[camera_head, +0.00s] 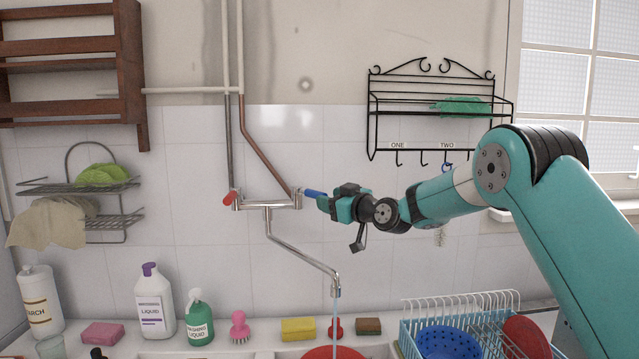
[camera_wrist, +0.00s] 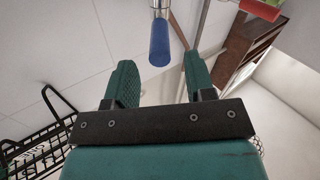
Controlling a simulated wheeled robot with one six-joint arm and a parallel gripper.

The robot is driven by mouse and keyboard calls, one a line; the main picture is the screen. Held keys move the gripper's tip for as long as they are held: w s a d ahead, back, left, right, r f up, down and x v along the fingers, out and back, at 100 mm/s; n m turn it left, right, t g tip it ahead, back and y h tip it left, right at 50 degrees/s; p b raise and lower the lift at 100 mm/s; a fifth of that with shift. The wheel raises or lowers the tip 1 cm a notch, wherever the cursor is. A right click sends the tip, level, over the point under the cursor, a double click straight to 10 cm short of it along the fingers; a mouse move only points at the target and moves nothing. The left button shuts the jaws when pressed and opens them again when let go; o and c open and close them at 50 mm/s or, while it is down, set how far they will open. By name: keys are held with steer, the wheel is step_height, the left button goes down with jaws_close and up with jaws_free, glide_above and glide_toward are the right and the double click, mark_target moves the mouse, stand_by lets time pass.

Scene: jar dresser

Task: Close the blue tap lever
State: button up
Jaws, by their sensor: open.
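The blue tap lever (camera_head: 314,193) sticks out to the right from the right end of the wall-mounted metal tap (camera_head: 267,205). Water runs from the spout. In the wrist view the blue lever (camera_wrist: 159,43) lies ahead of the fingertips, roughly between their lines. My gripper (camera_head: 330,201) is at the lever's right end in the head view. In the wrist view my gripper (camera_wrist: 158,70) is open, its two green fingers apart with nothing between them. Whether a finger touches the lever cannot be told. The red lever (camera_head: 229,197) is at the tap's left end; it also shows in the wrist view (camera_wrist: 260,9).
A black wire rack (camera_head: 430,112) hangs on the wall to the right. Bottles, sponges and a pink brush (camera_head: 240,328) stand along the ledge below. A dish rack (camera_head: 470,325) with a blue colander is at lower right. A wooden shelf (camera_head: 75,65) hangs upper left.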

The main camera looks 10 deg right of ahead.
mark_target(310, 193)
steer(key=shift+p+x, duration=1)
steer(key=shift+x, duration=1.4)
jaws_close()
